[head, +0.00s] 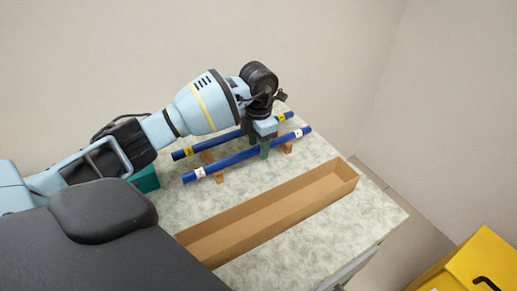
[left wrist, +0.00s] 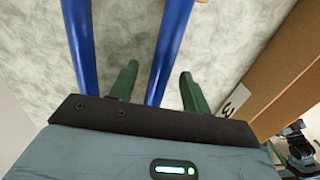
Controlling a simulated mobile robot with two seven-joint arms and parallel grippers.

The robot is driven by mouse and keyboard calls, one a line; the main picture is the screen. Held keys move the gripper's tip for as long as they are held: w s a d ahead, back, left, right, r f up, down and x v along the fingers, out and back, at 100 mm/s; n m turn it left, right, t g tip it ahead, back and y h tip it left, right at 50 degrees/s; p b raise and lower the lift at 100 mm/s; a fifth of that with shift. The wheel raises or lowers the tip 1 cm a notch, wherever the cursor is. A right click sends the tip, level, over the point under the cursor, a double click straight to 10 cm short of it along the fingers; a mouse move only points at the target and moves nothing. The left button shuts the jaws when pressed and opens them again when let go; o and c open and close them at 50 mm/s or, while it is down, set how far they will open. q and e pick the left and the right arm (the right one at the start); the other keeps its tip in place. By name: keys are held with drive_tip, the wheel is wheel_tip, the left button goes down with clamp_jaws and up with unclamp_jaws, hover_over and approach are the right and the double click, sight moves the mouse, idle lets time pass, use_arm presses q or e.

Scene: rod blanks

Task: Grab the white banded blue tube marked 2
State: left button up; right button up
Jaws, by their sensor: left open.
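The white banded blue tube (head: 233,160) lies on wooden supports, nearer the cardboard tray than the other tube. Its white end bands carry marks too small for me to read. A yellow banded blue tube (head: 213,145) lies beside it on the wall side. My left gripper (head: 257,143) is over the white banded tube, fingers pointing down. In the left wrist view its open green fingers (left wrist: 159,72) stand either side of the tube nearest the tray (left wrist: 170,48). The other tube (left wrist: 80,45) is outside the left finger. I cannot tell whether either finger touches.
A long open cardboard tray (head: 270,226) lies along the near side of the speckled table (head: 375,215). A green block (head: 146,179) is under my left arm. A yellow bin (head: 480,262) stands at lower right. Blue and dark parts (left wrist: 298,147), perhaps my right arm, show beyond the tray.

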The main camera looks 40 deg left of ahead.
sight(259, 146)
use_arm(q)
drive_tip(key=shift+f, duration=0.1)
drive_tip(key=shift+c, duration=0.5)
clamp_jaws()
wheel_tip(259, 146, up, 10)
idle(0.3)
